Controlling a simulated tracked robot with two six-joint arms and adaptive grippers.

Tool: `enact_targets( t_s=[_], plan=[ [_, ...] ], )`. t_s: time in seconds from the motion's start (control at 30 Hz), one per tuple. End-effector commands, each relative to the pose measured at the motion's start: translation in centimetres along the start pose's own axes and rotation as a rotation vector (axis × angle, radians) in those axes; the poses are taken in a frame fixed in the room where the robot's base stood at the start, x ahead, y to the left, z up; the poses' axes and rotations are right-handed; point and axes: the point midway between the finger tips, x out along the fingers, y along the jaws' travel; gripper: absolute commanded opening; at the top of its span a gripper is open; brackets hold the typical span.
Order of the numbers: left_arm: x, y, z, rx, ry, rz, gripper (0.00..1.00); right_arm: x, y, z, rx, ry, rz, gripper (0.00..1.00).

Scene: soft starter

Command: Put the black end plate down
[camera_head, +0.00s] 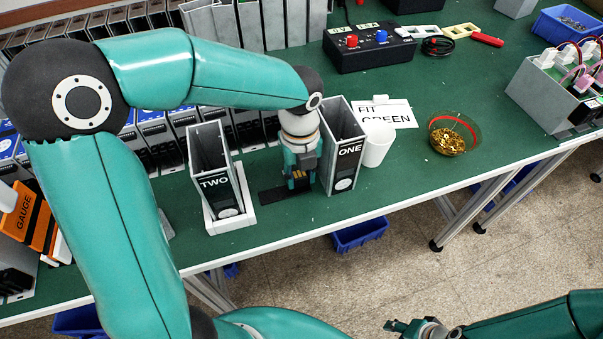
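A flat black plate (272,195), which looks like the end plate, lies on or just above the green bench between the grey housing marked TWO (213,160) and the grey housing marked ONE (341,155). My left gripper (300,184) points down over the plate's right end, close beside housing ONE. Its fingertips are small and meet the dark plate, so I cannot tell whether they grip it. Part of the plate is hidden behind the gripper. My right gripper (400,327) is low at the bottom edge, away from the bench; its finger state is unclear.
Housing TWO stands in a white tray (232,222). Right of ONE are a white cup (378,144), a FIT GREEN card (398,115) and a bowl of brass parts (453,134). A black control box (368,50) stands behind.

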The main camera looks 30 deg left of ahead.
Motion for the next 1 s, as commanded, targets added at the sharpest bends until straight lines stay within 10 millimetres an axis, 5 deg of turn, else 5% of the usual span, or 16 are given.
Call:
enact_targets(
  t_s=[0.47, 1.0],
  plan=[
    [-1.1, -0.1, 0.1, -0.001, -0.002, -0.002, 0.41, -0.2, -0.1, 0.0, 0.0, 0.0, 0.0, 0.4],
    [-10.7, -0.1, 0.0, 0.0, -0.002, -0.003, 0.41, -1.3, -0.5, 0.0, 0.0, 0.0, 0.0, 0.4]
  ],
)
